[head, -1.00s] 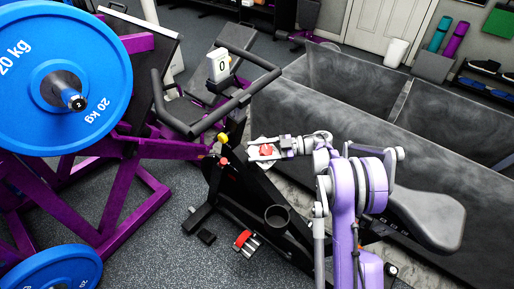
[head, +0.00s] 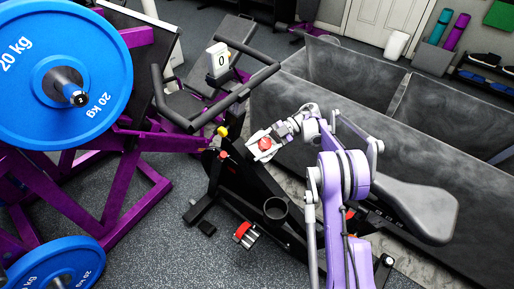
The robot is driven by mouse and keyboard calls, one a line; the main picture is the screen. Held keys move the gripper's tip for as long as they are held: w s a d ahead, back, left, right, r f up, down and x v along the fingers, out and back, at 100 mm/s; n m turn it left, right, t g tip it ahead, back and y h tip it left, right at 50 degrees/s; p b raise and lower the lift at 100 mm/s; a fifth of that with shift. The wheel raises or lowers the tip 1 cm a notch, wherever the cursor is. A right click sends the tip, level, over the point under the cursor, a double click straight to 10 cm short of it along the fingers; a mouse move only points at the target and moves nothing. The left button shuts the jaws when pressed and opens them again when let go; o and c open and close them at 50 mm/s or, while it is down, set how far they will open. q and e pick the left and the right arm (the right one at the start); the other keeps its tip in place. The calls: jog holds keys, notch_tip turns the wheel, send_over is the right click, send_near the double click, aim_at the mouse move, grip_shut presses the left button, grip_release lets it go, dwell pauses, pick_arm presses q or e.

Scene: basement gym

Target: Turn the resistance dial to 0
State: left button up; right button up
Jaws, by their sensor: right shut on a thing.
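The exercise bike (head: 262,185) stands in the middle, black, with a dark handlebar and a grey saddle. A white display (head: 218,60) above the handlebar reads "0". The red resistance dial (head: 265,144) is on the bike's frame below the handlebar. My right gripper (head: 262,145) is shut on the dial, with its pale fingers around it. The fingers hide part of the dial, and I cannot make out any marks on it. My left gripper is not in view.
A purple rack with blue 20 kg plates (head: 25,95) stands close on the left. Large grey box-like partitions (head: 345,125) rise behind the bike to the right. Yellow (head: 222,131) and small red (head: 224,154) knobs sit left of the dial.

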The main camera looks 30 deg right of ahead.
jog(key=o, duration=1.4)
jog(key=shift+c, duration=0.2)
notch_tip(320, 180, up, 10)
jog(key=p, duration=0.1)
jog(key=shift+p, duration=0.3)
